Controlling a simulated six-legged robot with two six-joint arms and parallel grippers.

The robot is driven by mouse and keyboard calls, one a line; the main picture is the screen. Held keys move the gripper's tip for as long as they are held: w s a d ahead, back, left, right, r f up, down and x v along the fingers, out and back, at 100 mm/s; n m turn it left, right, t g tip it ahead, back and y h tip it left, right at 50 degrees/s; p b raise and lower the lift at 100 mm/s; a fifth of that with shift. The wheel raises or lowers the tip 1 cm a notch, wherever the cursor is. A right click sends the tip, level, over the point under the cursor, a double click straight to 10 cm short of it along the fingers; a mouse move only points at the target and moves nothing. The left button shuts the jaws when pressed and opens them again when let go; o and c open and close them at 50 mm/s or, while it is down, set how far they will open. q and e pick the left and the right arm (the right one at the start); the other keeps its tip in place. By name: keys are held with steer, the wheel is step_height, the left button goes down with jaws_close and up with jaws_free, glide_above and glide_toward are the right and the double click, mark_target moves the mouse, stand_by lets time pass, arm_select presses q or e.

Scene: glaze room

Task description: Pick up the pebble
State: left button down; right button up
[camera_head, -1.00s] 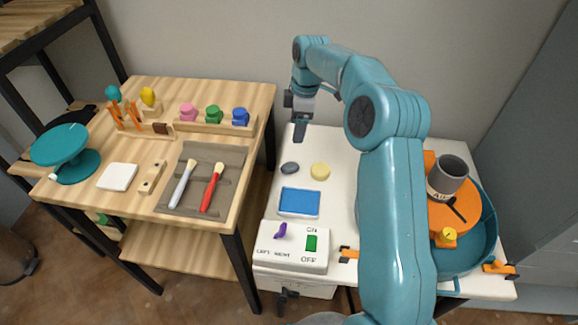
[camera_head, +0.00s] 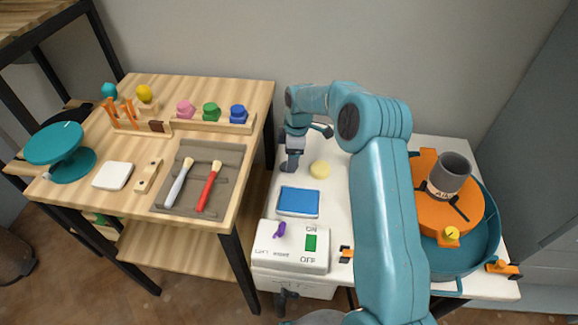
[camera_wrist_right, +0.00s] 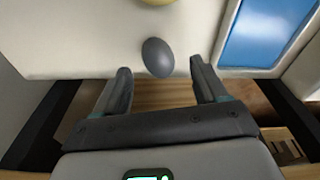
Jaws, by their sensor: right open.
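The pebble (camera_wrist_right: 158,57) is a smooth dark grey oval on the white table top. In the right wrist view it lies between the two fingertips, slightly beyond them, with a gap on each side. My right gripper (camera_wrist_right: 160,68) is open and empty. In the head view my right gripper (camera_head: 290,165) points down at the left part of the white table and hides the pebble. My left gripper is not in view.
A pale yellow round piece (camera_head: 320,169) lies just right of my right gripper. A blue-topped pad (camera_head: 298,201) and a switch box (camera_head: 290,247) are nearer. A teal basin (camera_head: 487,242) with an orange wheel stands right. The wooden table (camera_head: 142,186) holds tools.

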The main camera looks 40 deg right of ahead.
step_height(320, 180, down, 3)
steer(key=shift+w+f, duration=0.1)
steer(key=shift+w, duration=0.05)
steer(key=c, duration=1.1)
steer(key=shift+c, duration=0.2)
step_height(320, 180, up, 20)
steer(key=p, duration=0.1)
steer(key=shift+p, duration=0.3)
steer(key=shift+o, duration=0.6)
